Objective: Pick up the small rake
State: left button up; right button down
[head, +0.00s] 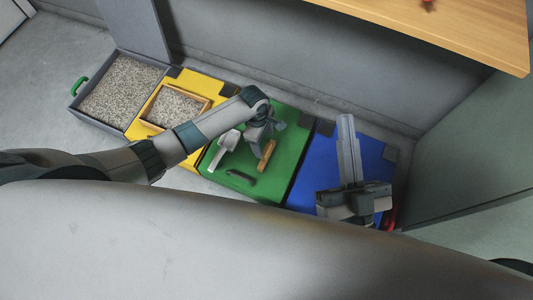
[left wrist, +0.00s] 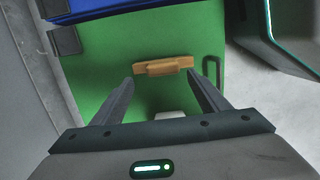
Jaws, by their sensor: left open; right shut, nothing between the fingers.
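A tan, wooden-looking piece (head: 266,155) lies on the green panel (head: 215,172). A pale grey piece (head: 221,154) lies to its left on the same panel. I cannot tell which of the two is the small rake, as no tines show. My left gripper (head: 259,143) is over the green panel, close to the tan piece. In the left wrist view the tan piece (left wrist: 163,67) lies just beyond the gap between the open, empty fingers (left wrist: 161,77). A bit of the pale piece (left wrist: 170,115) shows between them. My right gripper (head: 346,118) is shut and empty over the blue panel (head: 318,165).
A dark handle (head: 240,177) is at the green panel's near edge. To the left are a yellow panel (head: 190,84) with a gravel-filled tray and a grey gravel box (head: 122,92) with a green handle. A wooden tabletop (head: 450,30) overhangs at upper right. A wall runs behind.

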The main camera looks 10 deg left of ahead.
aim_at(267, 149)
pick_arm(q)
jog(key=shift+s+d+f+b, duration=0.2)
jog(key=shift+f+b, duration=0.25)
jog(key=shift+f, duration=0.3)
jog(key=f, duration=0.1)
jog(key=f+b, duration=0.1)
jog(key=shift+s+d+f+b, duration=0.2)
jog(key=shift+d+f+b, duration=0.1)
jog(key=shift+d+f, duration=0.1)
jog(key=shift+f, duration=0.35)
pick_arm(e)
notch_tip(267, 149, up, 6)
jog(key=d+t, duration=0.2)
jog(key=t, duration=0.2)
jog(key=shift+s+d+t+y, duration=0.3)
jog(key=shift+d+y, duration=0.05)
jog(key=shift+y, duration=0.05)
pick_arm(q)
jog(key=shift+c, duration=0.6)
jog(key=c, duration=1.1)
